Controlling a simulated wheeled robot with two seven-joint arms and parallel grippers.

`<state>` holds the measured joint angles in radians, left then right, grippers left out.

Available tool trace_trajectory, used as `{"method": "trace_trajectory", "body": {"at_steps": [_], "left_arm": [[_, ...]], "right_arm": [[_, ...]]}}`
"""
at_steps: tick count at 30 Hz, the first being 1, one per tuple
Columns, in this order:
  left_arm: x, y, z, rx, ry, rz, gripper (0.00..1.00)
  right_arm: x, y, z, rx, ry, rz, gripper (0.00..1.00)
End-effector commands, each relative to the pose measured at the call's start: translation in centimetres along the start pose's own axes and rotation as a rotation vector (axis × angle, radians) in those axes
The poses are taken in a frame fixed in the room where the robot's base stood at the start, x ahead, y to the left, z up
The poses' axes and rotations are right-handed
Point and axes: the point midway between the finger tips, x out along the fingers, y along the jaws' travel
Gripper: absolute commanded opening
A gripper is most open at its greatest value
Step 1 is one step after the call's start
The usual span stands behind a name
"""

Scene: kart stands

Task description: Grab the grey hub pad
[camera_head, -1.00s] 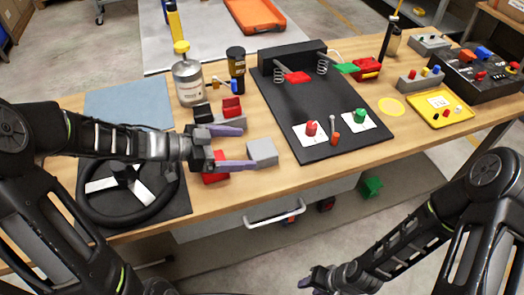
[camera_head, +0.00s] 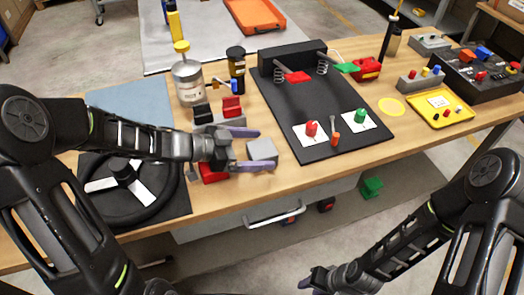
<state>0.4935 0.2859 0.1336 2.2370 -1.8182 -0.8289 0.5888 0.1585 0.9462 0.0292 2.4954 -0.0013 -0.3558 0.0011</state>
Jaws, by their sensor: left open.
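The grey hub pad (camera_head: 262,149), a small light-grey block, lies on the wooden table just left of the black pedal board. My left gripper (camera_head: 265,149) is open, with one purple finger on the far side of the pad and one on the near side. Its fingertips reach about as far as the pad; I cannot tell whether they touch it. The black steering wheel (camera_head: 148,211) lies on a dark mat at the left, partly hidden by my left arm. My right gripper (camera_head: 314,281) hangs low in front of the table, away from the pad; its jaw opening is unclear.
A red block (camera_head: 212,174) sits under my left gripper. Red (camera_head: 232,106) and black (camera_head: 202,113) blocks stand behind it. The pedal board (camera_head: 300,100) borders the pad's right side.

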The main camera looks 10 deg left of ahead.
Motion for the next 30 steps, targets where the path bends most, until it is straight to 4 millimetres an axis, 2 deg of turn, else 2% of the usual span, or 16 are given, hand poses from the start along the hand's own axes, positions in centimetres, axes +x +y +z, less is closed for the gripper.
{"method": "trace_trajectory", "body": {"at_steps": [5,27,30], "left_arm": [[-0.02,0.0,0.0,0.0,0.0,0.0,0.9],[-0.02,0.0,0.0,0.0,0.0,0.0,0.3],[-0.02,-0.01,-0.02,0.0,0.0,0.0,0.24]], "right_arm": [[0.0,0.0,0.0,0.0,0.0,0.0,0.36],[0.0,0.0,0.0,0.0,0.0,0.0,0.36],[0.0,0.0,0.0,0.0,0.0,0.0,0.36]]}}
